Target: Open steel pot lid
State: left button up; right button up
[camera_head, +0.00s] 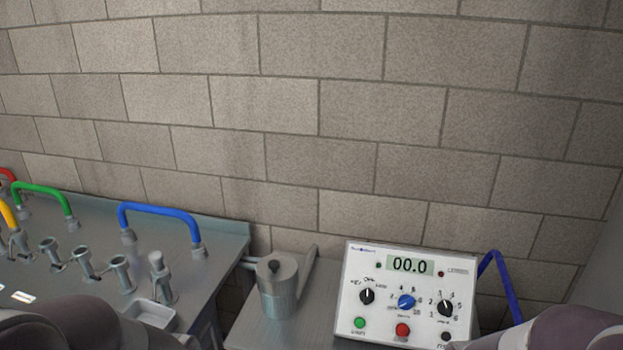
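The steel pot (279,300) stands upright on a grey metal table in the lower middle of the head view. Its lid (275,268) sits on top and carries a dark knob. A flat grey handle-like bar rises beside the pot on the right. My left arm shows at the lower left edge and my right arm at the lower right edge, both apart from the pot. Neither gripper's fingertips are in view.
A white control box (404,295) with knobs and a display reading 00.0 stands right of the pot. A block wall (320,120) closes the back. The table in front of the pot looks clear.

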aim_at(276, 275)
jog(key=i+j+z, duration=0.2)
jog(key=i+j, duration=0.2)
jog(key=i+j+z, duration=0.2)
jog(key=i+j, duration=0.15)
jog(key=j, duration=0.1)
